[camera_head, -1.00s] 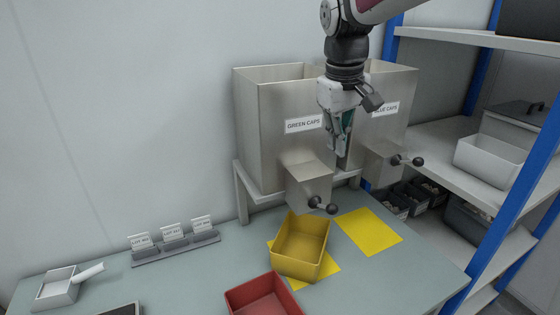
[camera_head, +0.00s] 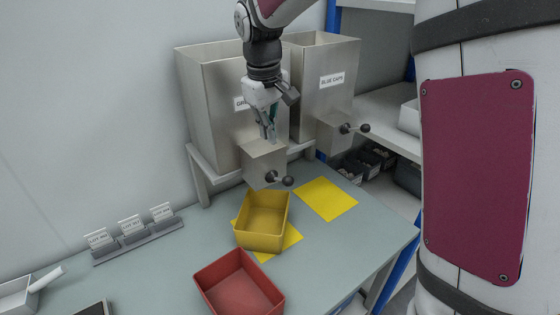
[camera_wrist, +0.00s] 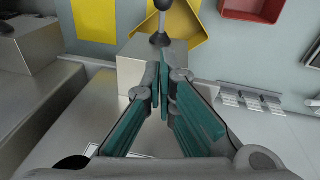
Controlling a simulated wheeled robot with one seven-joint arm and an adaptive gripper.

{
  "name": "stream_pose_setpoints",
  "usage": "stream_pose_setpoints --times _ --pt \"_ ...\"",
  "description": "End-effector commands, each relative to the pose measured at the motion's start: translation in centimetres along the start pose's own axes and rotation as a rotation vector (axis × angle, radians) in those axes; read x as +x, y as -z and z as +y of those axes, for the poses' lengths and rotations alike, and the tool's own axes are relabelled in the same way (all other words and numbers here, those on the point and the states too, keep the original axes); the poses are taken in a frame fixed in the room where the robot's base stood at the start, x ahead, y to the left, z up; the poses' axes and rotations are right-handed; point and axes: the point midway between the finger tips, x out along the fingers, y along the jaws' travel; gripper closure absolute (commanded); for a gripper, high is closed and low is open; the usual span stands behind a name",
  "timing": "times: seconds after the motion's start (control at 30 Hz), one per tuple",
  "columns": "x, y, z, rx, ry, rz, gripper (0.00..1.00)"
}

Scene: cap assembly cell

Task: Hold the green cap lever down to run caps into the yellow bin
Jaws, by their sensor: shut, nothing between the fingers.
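The green cap dispenser (camera_head: 209,110) is a grey metal hopper with a box-shaped spout (camera_head: 264,165) low on its front. Its lever (camera_head: 288,181) has a black ball knob and sticks out from the spout; it also shows at the top of the wrist view (camera_wrist: 160,38). The yellow bin (camera_head: 262,238) stands on the table below the spout, and no caps are visible in it. My gripper (camera_head: 271,138) is shut and empty, pointing down just above the spout, behind and above the lever. In the wrist view the fingertips (camera_wrist: 165,72) meet short of the lever, apart from its knob.
The blue cap hopper (camera_head: 325,107) with its own lever (camera_head: 364,128) stands just right. A yellow mat (camera_head: 327,199) lies empty below it. A red bin (camera_head: 238,285) stands in front of the yellow bin. Labelled card holders (camera_head: 134,236) are at left; shelving is at right.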

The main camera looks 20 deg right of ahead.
Motion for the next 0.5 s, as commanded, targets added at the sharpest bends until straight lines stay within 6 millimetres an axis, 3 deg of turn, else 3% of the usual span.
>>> stream_pose_setpoints --times 0.23,0.5 --pt "5.0 -0.1 0.0 0.0 0.001 -0.005 1.0" --pt "7.6 -2.5 0.0 0.001 0.001 -0.005 1.0"
